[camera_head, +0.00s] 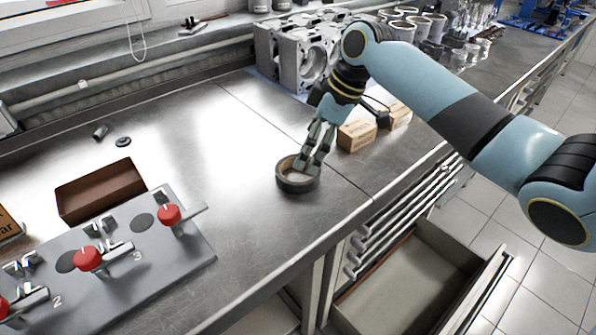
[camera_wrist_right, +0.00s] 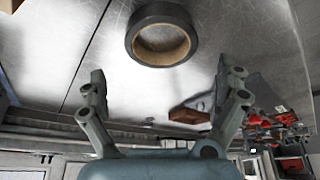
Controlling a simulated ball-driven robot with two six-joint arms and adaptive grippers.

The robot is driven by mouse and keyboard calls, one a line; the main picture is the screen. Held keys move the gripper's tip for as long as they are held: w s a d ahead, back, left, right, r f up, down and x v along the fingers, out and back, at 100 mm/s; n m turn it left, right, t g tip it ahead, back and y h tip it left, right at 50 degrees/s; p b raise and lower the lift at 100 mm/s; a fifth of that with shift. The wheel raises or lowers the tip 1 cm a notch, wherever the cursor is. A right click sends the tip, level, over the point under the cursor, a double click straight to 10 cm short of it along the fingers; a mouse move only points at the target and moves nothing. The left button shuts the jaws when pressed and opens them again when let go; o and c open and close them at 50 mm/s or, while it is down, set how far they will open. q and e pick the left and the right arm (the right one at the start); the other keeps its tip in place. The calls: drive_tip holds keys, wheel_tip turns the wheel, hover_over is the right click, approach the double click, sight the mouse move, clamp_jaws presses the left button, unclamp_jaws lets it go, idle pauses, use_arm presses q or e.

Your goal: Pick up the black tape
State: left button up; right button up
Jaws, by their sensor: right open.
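The black tape (camera_head: 290,184) is a roll with a brown inner core, lying flat on the metal workbench in the head view. It also shows in the right wrist view (camera_wrist_right: 134,42), at the top middle, ahead of the fingers. My right gripper (camera_head: 305,166) is at the tape in the head view, its fingers overlapping the roll's right side. In the right wrist view my right gripper (camera_wrist_right: 160,85) is open, with its two fingers wide apart and nothing between them. I cannot tell whether a finger touches the roll. My left gripper is in neither view.
Small cardboard boxes (camera_head: 356,136) stand right of the gripper, with grey engine blocks (camera_head: 300,58) behind. A brown tray (camera_head: 98,191) and a grey fixture plate (camera_head: 180,250) with red knobs lie to the left. An open drawer (camera_head: 405,285) sticks out below the front edge.

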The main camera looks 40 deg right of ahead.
sight(293, 177)
drive_tip(key=x, duration=0.6)
drive_tip(key=shift+a+f+p, duration=0.1)
drive_tip(key=shift+f+p, duration=0.25)
drive_tip(key=shift+p, duration=0.05)
drive_tip(key=shift+s, duration=0.1)
drive_tip(key=c, duration=0.9)
drive_tip(key=shift+r, duration=0.15)
